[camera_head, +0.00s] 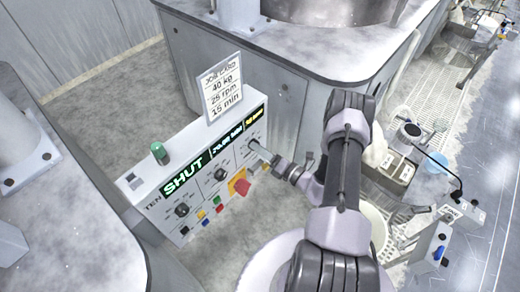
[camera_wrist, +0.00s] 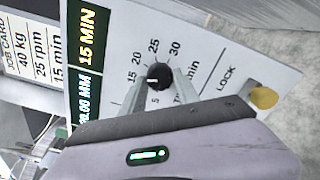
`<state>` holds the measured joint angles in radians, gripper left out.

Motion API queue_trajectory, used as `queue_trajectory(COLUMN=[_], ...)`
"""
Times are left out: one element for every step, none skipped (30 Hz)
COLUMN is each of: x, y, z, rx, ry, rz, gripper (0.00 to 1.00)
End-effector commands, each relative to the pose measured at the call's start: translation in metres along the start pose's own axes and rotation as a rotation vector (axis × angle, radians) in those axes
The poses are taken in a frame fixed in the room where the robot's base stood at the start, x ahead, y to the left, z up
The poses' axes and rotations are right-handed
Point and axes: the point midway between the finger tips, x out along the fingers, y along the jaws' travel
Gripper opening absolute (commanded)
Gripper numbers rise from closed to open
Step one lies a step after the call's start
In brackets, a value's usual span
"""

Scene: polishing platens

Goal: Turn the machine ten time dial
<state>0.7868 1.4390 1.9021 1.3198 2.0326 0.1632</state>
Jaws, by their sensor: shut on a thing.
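The machine ten control panel (camera_head: 150,209) stands at the left in the head view, labelled TEN with a green SHUT display (camera_head: 188,174). Its time dial (camera_wrist: 158,76) is a black knob with a scale around it in the wrist view. My gripper (camera_wrist: 158,82) is shut on the time dial, one finger on each side. The white pointer mark is partly between the fingers, so its exact reading is hard to tell. The time display (camera_wrist: 89,35) reads 15 MIN. The job card (camera_head: 221,87) reads 40 kg, 25 rpm, 15 min.
Two other black dials (camera_head: 182,210) sit left of my gripper on the panel. A red knob on a yellow plate (camera_head: 241,186) is close below my gripper. A yellow lock knob (camera_wrist: 263,97) is beside the dial. A green lamp (camera_head: 159,152) stands on top.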

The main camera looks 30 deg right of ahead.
Motion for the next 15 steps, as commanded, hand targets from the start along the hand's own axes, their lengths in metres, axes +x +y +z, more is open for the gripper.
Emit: queue_trajectory(x=[-0.0004,-0.0004,-0.0004,-0.0004,-0.0004,-0.0004,-0.0004,-0.0004,-0.0004,-0.0004,-0.0004,-0.0004,-0.0004,-0.0004,-0.0003], y=[-0.0004,-0.0004,-0.0004,-0.0004,-0.0004,-0.0004,-0.0004,-0.0004,-0.0004,-0.0004,-0.0004,-0.0004,-0.0004,-0.0004,-0.0003], z=[-0.0015,-0.0015,-0.0015,-0.0015,-0.0015,-0.0015,-0.0016,-0.0016,-0.0016,-0.0016,-0.0016,-0.0016,-0.0016,-0.0014,-0.0013], rx=[0.003,0.004,0.004,0.004,0.004,0.004,0.004,0.004,0.004,0.004,0.004,0.004,0.004,0.003,0.003], ry=[0.002,0.002,0.002,0.002,0.002,0.003,0.003,0.003,0.003,0.003,0.003,0.003,0.002,0.002,0.002], rz=[-0.001,-0.001,-0.001,-0.001,-0.001,-0.001,-0.001,-0.001,-0.001,-0.001,-0.001,-0.001,-0.001,-0.001,-0.001], gripper=[0.0,0.0,0.0,0.0,0.0,0.0,0.0,0.0,0.0,0.0,0.0,0.43,0.49,0.55,0.59])
